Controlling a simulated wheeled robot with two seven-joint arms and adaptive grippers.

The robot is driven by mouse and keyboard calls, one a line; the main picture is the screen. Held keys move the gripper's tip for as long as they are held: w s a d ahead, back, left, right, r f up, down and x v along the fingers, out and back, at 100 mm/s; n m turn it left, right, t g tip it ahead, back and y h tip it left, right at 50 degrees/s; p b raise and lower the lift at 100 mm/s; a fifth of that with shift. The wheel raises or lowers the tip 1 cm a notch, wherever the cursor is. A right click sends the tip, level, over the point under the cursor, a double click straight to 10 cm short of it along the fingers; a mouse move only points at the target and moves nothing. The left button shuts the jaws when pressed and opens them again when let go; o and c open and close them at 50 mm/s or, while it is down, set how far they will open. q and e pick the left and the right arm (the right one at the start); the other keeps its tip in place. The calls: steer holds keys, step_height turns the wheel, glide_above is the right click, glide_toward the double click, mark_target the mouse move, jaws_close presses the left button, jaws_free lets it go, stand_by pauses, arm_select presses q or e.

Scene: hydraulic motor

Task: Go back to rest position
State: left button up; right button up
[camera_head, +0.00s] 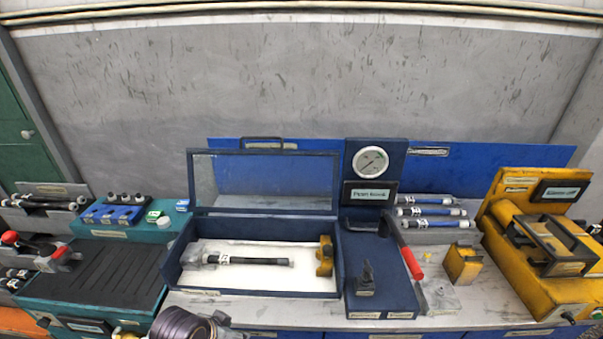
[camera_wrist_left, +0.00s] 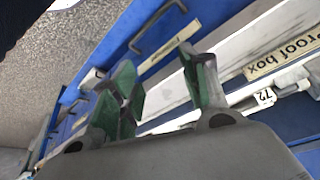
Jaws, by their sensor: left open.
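My left gripper (camera_wrist_left: 163,92) shows in the left wrist view with its green-padded fingers spread apart and nothing between them. Its fingers are not clearly visible in the head view. The blue proof box (camera_head: 240,295) stands in the middle of the bench with its clear lid (camera_head: 265,180) raised. A black hose (camera_head: 245,260) with a white tag lies inside on the white floor, between a grey clamp at the left and a yellow block (camera_head: 324,256) at the right. In the wrist view, a tagged hose (camera_wrist_left: 264,97) lies beyond the fingers. My right gripper is not in view.
A pressure gauge (camera_head: 370,162) and a red-handled lever (camera_head: 411,263) stand right of the box. Several blue hoses (camera_head: 430,211) lie in a rack. A yellow machine (camera_head: 540,255) is at the right, a teal bench unit (camera_head: 85,309) at the left. Room above the bench is clear.

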arm_select(q)
steer(key=s+a+n+y, duration=0.2)
steer(key=s+a+n, duration=0.2)
steer(key=s+a, duration=0.1)
step_height(320, 180, down, 34)
steer(key=s+g, duration=0.2)
steer(key=s, duration=0.1)
steer(key=s+a+f, duration=0.3)
steer(key=s+f, duration=0.6)
steer(key=s, duration=0.1)
steer(key=s+a+f+g, duration=0.1)
steer(key=s+a+f, duration=0.1)
steer(key=s+f, duration=0.8)
steer(key=shift+s+a+f+m, duration=0.3)
steer(key=shift+s+a+m, duration=0.1)
steer(key=shift+s, duration=0.2)
steer(key=shift+w, duration=0.1)
stand_by(1.2)
